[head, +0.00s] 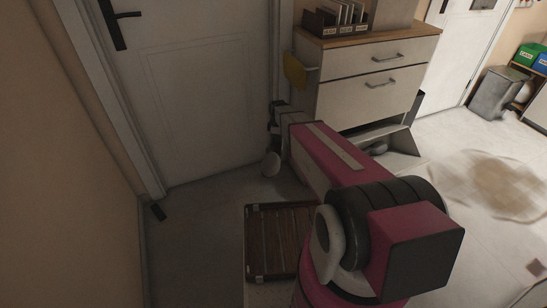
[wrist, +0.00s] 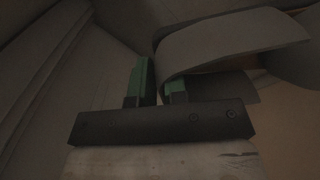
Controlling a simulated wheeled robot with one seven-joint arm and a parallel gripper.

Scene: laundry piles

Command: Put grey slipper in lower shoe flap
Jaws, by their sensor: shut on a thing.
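In the wrist view, my gripper (wrist: 160,82) has green fingertips shut on the edge of a curved grey piece, the grey slipper (wrist: 235,45). The slipper reaches up and to the right from the fingers. In the head view, my arm extends to the left side of the shoe cabinet, and I cannot make out the fingers or slipper clearly there. The cabinet's lower shoe flap (head: 405,142) is tilted open at the bottom, with a dark grey shape (head: 377,149) inside. The upper fronts (head: 375,92) of the cabinet are shut.
A white door (head: 190,90) stands left of the cabinet. A yellow thing (head: 294,72) sticks out at the cabinet's left side.

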